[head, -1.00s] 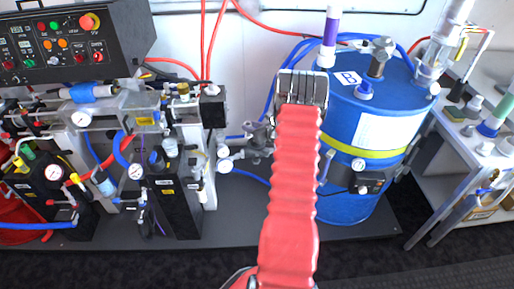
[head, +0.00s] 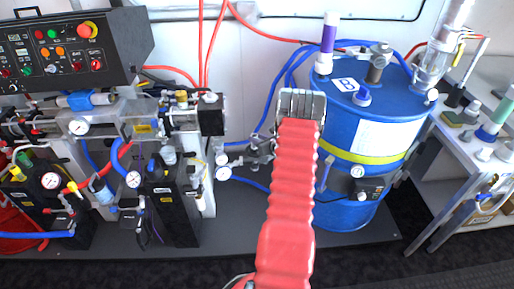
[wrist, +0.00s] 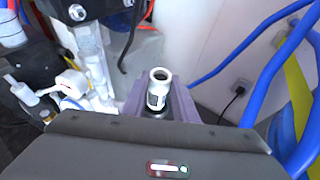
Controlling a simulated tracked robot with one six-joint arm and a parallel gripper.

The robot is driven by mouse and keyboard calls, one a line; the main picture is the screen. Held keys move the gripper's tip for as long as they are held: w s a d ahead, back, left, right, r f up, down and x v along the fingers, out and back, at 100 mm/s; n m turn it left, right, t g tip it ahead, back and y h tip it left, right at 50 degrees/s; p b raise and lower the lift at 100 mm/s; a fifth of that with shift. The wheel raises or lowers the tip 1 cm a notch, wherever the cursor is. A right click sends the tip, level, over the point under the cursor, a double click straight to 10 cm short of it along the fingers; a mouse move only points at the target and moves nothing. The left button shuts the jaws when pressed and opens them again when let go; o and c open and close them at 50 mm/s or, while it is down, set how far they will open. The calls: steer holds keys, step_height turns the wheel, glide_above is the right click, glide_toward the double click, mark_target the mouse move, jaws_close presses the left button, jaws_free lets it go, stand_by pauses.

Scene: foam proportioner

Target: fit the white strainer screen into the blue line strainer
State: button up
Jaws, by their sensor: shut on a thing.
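The white strainer screen (wrist: 158,88) is a small white cylinder with an open top ring and a grey band. In the wrist view it stands upright between the purple-grey fingers of my gripper (wrist: 158,104), which is shut on it. In the head view my gripper (head: 301,104) shows only as a grey end above the red arm sleeve, and the screen is hidden there. A tilted blue cylinder (head: 103,188) between the black units at left may be the blue line strainer; I cannot be sure. My gripper is well to its right.
A blue drum (head: 350,195) with a yellow band stands right of my gripper. A black control panel (head: 70,50), gauges, black units and hoses fill the left. Blue hoses (wrist: 270,62) run at the wrist view's right. A bench with bottles stands far right.

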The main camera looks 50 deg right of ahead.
steer(key=shift+f, duration=0.45)
steer(key=shift+f, duration=1.9)
steer(key=o, duration=1)
steer(key=shift+s, duration=0.1)
steer(key=v, duration=1.2)
